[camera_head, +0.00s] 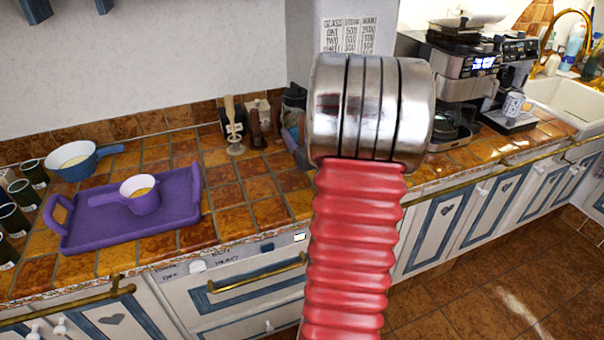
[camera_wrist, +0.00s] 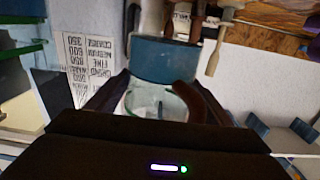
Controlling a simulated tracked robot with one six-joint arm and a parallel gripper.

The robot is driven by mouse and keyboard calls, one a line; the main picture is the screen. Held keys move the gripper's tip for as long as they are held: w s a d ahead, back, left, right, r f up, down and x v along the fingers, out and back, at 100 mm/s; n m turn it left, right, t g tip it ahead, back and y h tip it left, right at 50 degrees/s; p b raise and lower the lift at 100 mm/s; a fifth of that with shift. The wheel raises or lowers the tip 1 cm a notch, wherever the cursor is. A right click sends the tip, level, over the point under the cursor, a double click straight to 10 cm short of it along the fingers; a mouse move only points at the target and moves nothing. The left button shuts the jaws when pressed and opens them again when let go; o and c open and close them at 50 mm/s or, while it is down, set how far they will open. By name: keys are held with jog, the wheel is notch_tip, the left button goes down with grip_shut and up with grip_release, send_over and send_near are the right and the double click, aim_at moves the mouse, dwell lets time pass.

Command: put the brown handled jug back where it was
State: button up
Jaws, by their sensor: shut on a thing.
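In the wrist view, my gripper (camera_wrist: 160,92) has its dark fingers closed in on the left and right of a clear glass jug (camera_wrist: 152,107). A curved brown handle (camera_wrist: 208,106) shows at the jug's right side. The jug's lower part is hidden behind the dark gripper body. A blue-grey surface (camera_wrist: 165,62) shows just beyond the jug; I cannot tell whether it belongs to it. In the head view, my red ribbed arm and its metal end hide the gripper and the jug.
A purple tray (camera_head: 85,235) with a purple handled pot (camera_head: 145,203) is on the tiled counter at left. A blue pan (camera_head: 78,172) and dark cups (camera_head: 18,192) are beside it. A coffee machine (camera_head: 455,85) stands at right, before the sink (camera_head: 568,98). Counter front-centre is clear.

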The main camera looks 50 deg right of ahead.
jog(key=shift+f, duration=2.85)
jog(key=shift+f, duration=0.15)
jog(key=shift+s+f, duration=0.1)
jog(key=shift+f, duration=1.85)
jog(key=shift+f, duration=0.1)
jog(key=o, duration=1.6)
